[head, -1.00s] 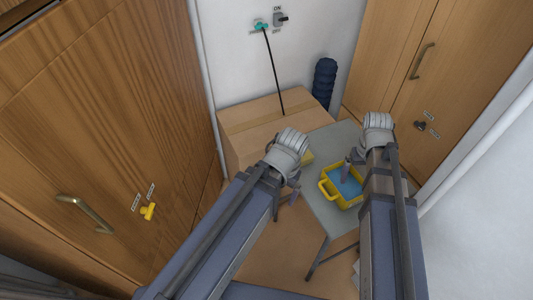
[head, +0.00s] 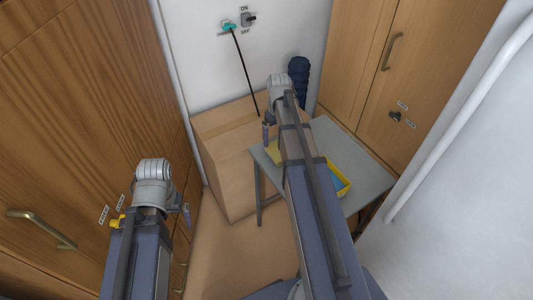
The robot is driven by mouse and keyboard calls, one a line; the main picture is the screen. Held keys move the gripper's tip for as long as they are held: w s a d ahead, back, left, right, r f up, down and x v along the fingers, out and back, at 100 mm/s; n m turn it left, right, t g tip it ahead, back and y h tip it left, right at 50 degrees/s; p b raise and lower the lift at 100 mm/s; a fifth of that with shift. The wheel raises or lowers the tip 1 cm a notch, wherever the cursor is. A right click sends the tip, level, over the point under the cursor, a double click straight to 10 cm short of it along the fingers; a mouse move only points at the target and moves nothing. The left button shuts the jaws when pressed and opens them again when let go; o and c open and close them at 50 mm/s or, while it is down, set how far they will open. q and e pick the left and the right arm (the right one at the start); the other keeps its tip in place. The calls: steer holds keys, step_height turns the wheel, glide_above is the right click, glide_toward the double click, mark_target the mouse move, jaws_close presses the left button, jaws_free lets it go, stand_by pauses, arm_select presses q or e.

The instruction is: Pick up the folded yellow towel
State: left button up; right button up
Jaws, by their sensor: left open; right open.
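The folded yellow towel (head: 275,154) lies on the grey table (head: 361,162), near its left edge. My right arm hides part of it. My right gripper (head: 266,134) is open, pointing down just above and behind the towel in the picture, apart from it as far as I can tell. My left gripper (head: 186,214) is open and empty, off to the left in front of the wooden cabinet, well away from the table.
A yellow bin (head: 346,188) with blue inside stands on the table, partly behind my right arm. A large cardboard box (head: 226,171) stands left of the table. A dark blue rolled object (head: 299,76) stands at the back. Wooden cabinets (head: 75,110) flank both sides.

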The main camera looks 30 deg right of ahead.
mark_target(278, 150)
steer(key=shift+s+d+f+b, duration=0.1)
steer(key=shift+d+f+b, duration=0.05)
steer(key=shift+f+b, duration=1.85)
steer(key=shift+s+d+f+b, duration=0.1)
steer(key=shift+f+b, duration=1.85)
steer(key=shift+f, duration=0.05)
steer(key=shift+r, duration=0.1)
steer(key=c, duration=1.2)
